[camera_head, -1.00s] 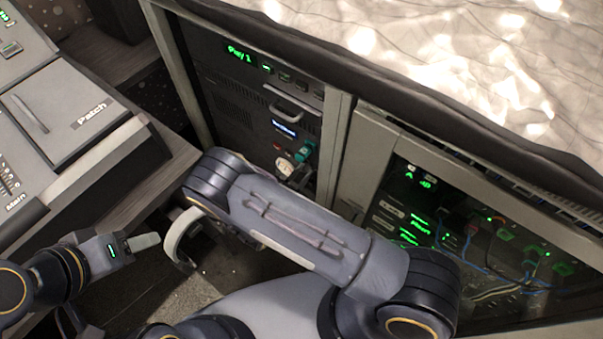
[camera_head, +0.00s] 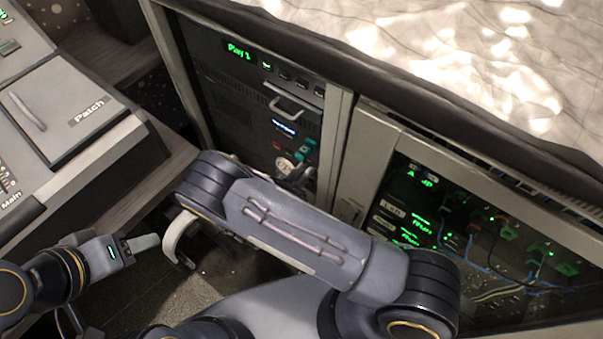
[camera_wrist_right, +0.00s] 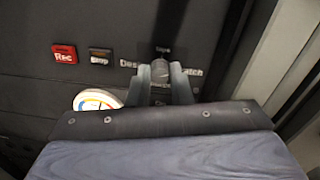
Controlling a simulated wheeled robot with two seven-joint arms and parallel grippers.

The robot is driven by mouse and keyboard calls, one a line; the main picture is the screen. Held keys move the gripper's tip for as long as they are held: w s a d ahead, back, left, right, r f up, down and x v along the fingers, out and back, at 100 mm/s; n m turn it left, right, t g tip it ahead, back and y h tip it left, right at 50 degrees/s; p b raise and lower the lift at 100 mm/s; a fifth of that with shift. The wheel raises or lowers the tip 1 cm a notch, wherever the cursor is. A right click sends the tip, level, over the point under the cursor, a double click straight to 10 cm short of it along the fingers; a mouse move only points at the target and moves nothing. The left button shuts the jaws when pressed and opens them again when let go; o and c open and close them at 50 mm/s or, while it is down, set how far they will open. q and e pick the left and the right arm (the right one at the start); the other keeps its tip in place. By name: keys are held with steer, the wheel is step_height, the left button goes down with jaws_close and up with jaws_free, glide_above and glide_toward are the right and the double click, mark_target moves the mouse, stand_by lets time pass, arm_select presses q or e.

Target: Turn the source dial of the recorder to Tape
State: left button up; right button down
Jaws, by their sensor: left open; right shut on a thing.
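The recorder's dark front panel (camera_head: 262,128) is in the open cabinet in the head view. In the right wrist view, the source dial (camera_wrist_right: 160,70) is a small grey knob with Desk at its left, Tape (camera_wrist_right: 164,48) above and Patch (camera_wrist_right: 192,71) at its right. My right gripper (camera_wrist_right: 161,78) is shut on the dial, one finger on each side. Which label the dial points to is hard to tell. In the head view my right gripper (camera_head: 302,176) is at the panel, partly hidden by my arm. My left gripper (camera_head: 132,246) is open and empty, away from the panel at lower left.
A red Rec button (camera_wrist_right: 65,54) and a Stop button (camera_wrist_right: 100,57) are left of the dial. A white round piece with coloured marks (camera_wrist_right: 97,100) is at lower left of my fingers. A glass-fronted rack with cables (camera_head: 500,245) stands right; a console (camera_head: 75,110) stands left.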

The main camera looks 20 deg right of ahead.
steer(key=n, duration=0.6)
steer(key=shift+a, duration=0.1)
steer(key=n, duration=0.6)
steer(key=shift+w+f+g, duration=0.1)
steer(key=shift+g, duration=0.3)
steer(key=c, duration=1.3)
jaws_free()
steer(key=shift+a, duration=0.1)
steer(key=v, duration=0.7)
steer(key=shift+s+a, duration=0.2)
steer(key=shift+a, duration=0.1)
